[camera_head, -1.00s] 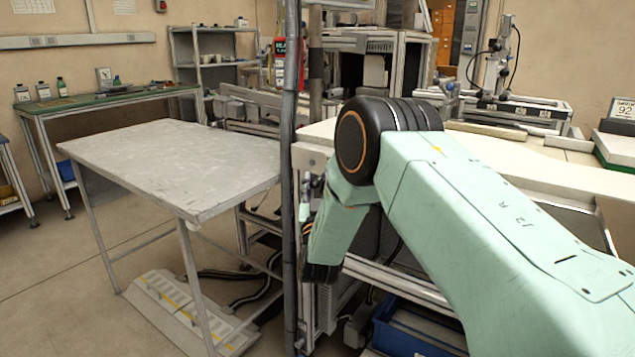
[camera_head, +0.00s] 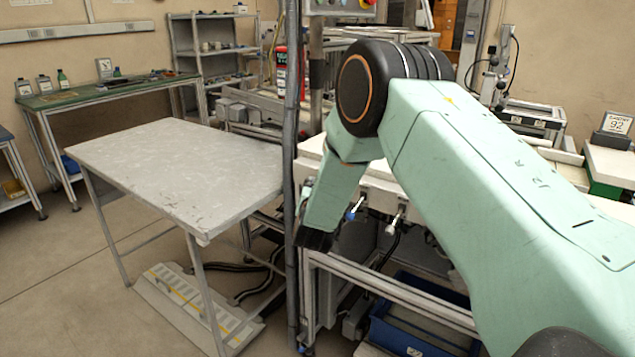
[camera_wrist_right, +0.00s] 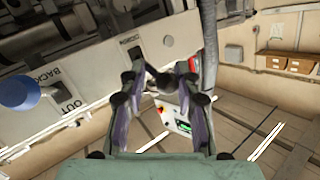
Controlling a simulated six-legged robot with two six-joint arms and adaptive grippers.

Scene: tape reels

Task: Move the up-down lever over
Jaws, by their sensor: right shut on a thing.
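In the right wrist view, my right gripper (camera_wrist_right: 163,76) has its two fingers closed around a small dark round knob (camera_wrist_right: 166,83), which looks like the lever's end. The lever's shaft is mostly hidden behind the fingers. Behind it is a pale panel (camera_wrist_right: 95,70) with the words BACK and OUT. A separate blue knob (camera_wrist_right: 18,92) sits at the left on this panel. In the head view, my right arm crosses the machine front, and my right gripper cannot be made out. A blue-tipped lever (camera_head: 352,214) and a white-tipped one (camera_head: 392,229) show below the machine's edge. My left gripper is not in view.
A grey table (camera_head: 180,170) stands left of a vertical pole (camera_head: 291,150). A blue bin (camera_head: 415,330) sits low under the machine. A green-topped bench (camera_head: 110,93) stands at the back left. Open floor lies at the front left.

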